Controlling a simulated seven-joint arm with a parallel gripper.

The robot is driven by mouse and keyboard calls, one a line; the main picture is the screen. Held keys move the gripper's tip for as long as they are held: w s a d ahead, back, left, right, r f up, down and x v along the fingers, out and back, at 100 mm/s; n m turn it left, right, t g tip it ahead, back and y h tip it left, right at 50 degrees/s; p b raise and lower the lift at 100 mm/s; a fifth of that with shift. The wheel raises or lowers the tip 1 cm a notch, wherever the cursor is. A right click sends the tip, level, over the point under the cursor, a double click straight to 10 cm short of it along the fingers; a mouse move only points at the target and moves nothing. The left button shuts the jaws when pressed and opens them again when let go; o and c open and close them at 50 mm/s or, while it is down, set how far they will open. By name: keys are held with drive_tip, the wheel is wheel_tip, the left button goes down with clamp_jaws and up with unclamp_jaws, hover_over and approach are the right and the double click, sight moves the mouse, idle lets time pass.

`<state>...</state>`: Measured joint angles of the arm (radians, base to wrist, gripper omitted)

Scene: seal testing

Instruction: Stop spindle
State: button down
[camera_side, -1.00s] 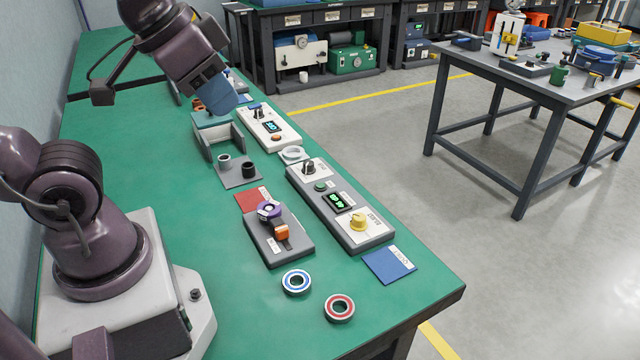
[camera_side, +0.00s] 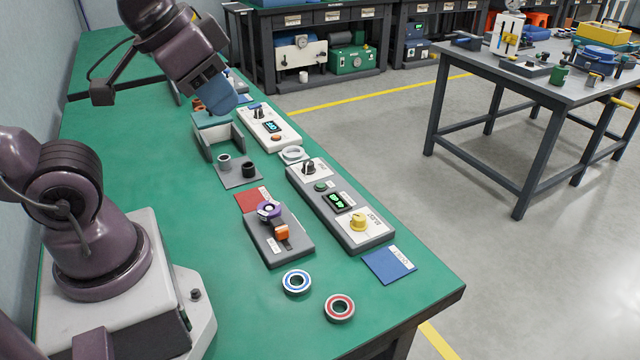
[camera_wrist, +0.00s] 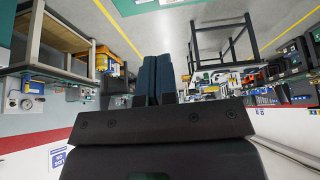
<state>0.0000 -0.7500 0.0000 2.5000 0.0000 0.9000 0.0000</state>
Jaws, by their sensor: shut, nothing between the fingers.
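A grey and white control box (camera_side: 325,220) lies on the green bench with a black knob (camera_side: 309,167), a green button (camera_side: 320,186), a lit green display (camera_side: 337,201) and a yellow knob (camera_side: 358,221). In front-left of it is a grey fixture (camera_side: 270,247) with a purple ring part (camera_side: 269,209) and an orange lever (camera_side: 282,232). Which part is the spindle I cannot tell for sure. My gripper (camera_side: 224,103) is raised at the back of the bench, away from the box. The wrist view shows its blue fingers (camera_wrist: 157,78) together and empty.
A white box (camera_side: 275,118) with a blue display stands behind. Left of it is a grey holder (camera_side: 205,153) and a plate with small cylinders (camera_side: 240,174). A blue-ringed seal (camera_side: 287,286), a red-ringed seal (camera_side: 331,311) and a blue card (camera_side: 385,268) lie near the front.

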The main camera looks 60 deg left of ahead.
idle(0.5)
drive_tip(key=m+t+y, duration=0.1)
drive_tip(key=m+t, duration=0.3)
drive_tip(key=m, duration=0.4)
hover_over(321, 186)
wheel_tip(321, 186, down, 21)
drive_tip(key=shift+f, duration=0.15)
drive_tip(key=shift+f, duration=4.35)
